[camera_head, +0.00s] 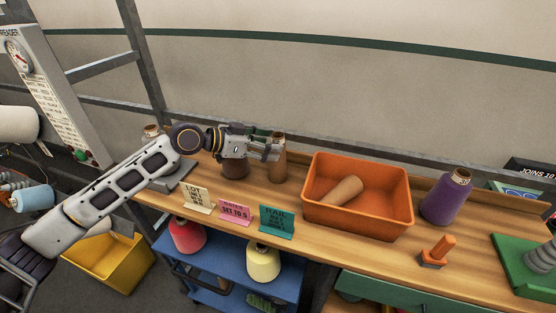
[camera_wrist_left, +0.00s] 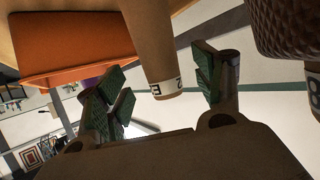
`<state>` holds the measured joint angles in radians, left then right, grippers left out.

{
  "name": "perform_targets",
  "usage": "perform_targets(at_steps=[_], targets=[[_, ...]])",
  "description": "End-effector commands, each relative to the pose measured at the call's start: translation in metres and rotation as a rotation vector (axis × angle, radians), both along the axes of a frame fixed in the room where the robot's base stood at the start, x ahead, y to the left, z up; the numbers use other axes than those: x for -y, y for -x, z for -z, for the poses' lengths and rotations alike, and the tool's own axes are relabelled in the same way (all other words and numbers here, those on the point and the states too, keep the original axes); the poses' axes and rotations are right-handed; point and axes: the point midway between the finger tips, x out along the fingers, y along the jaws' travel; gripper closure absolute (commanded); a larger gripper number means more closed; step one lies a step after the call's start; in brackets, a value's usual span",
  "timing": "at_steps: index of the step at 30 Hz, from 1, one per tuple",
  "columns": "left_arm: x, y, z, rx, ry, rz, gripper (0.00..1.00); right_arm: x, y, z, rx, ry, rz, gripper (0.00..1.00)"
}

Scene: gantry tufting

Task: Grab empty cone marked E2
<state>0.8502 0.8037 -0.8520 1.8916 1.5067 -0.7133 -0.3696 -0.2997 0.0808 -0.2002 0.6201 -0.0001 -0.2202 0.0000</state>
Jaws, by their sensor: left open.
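The tan empty cone (camera_head: 280,163) stands upright on the wooden shelf, left of the orange bin. In the left wrist view the cone (camera_wrist_left: 152,40) shows upside down, with a white band that reads E2. My left gripper (camera_head: 268,150) is at the upper part of this cone. In the wrist view its green-padded fingers (camera_wrist_left: 162,90) are open, one on each side of the cone's banded end, with gaps visible. Part of the cone is hidden behind the gripper in the head view. My right gripper is not in view.
A dark brown wound cone (camera_head: 235,170) stands close beside the tan cone. The orange bin (camera_head: 400,208) holds a lying tan cone (camera_head: 345,190). Small sign cards (camera_head: 277,222) stand at the shelf's front. A purple cone (camera_head: 445,200) stands right of the bin.

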Motion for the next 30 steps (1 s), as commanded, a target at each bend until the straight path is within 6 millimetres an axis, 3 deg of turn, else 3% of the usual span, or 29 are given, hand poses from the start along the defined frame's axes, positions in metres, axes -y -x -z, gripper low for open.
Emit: perform_targets(at_steps=[12, 29, 30], targets=[[0.029, -0.017, 0.019, 0.0, 0.0, 0.0, 0.32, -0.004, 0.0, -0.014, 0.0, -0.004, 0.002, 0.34], [0.032, -0.018, 0.021, 0.0, 0.0, 0.0, 0.32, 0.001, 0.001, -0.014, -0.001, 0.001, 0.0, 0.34], [0.032, -0.018, 0.021, 0.0, -0.001, 0.0, 0.36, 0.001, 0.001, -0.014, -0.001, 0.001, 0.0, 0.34]])
